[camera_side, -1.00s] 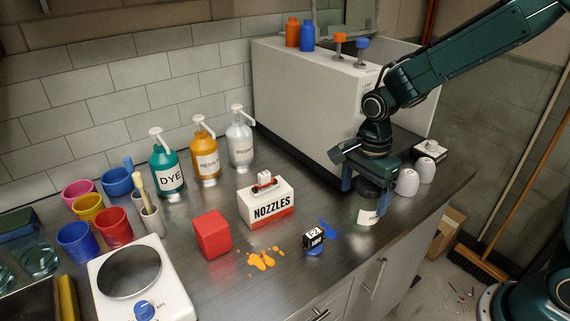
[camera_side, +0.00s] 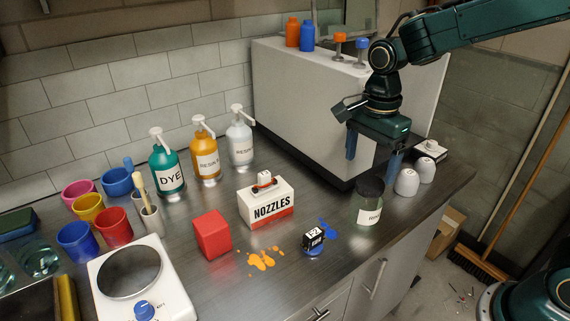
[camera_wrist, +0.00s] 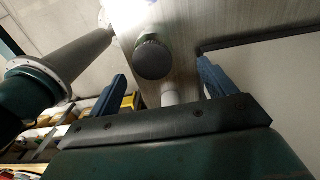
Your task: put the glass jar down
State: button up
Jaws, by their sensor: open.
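The glass jar (camera_side: 368,208) stands upright on the metal bench near its front right edge. It has a dark lid and a white label, whose text is too small to read. In the wrist view its round dark lid (camera_wrist: 153,58) shows beyond and between the fingers. My gripper (camera_side: 372,162) is above the jar, with its two blue fingers spread wide and nothing between them. The fingers are clear of the jar. The gripper also shows in the wrist view (camera_wrist: 160,78).
Two white rounded pieces (camera_side: 407,182) stand just right of the jar. The big white machine (camera_side: 310,110) is behind it.

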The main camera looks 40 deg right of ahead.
jog(key=shift+r, duration=1.95)
jog(key=shift+s+d+r+n, duration=0.1)
jog(key=shift+s+r+n, duration=0.15)
jog(key=shift+s+n, duration=0.05)
jog(key=s+d+r+n+t, duration=0.1)
jog(key=s+n+t, duration=0.1)
jog(key=s+n, duration=0.6)
jog(key=s+d+r+n+t, duration=0.2)
jog(key=s+n+t, duration=0.1)
jog(key=s+n, duration=0.6)
jog(key=shift+s+r+t, duration=0.25)
jog(key=shift+s+t, duration=0.05)
jog(key=shift+s, duration=0.45)
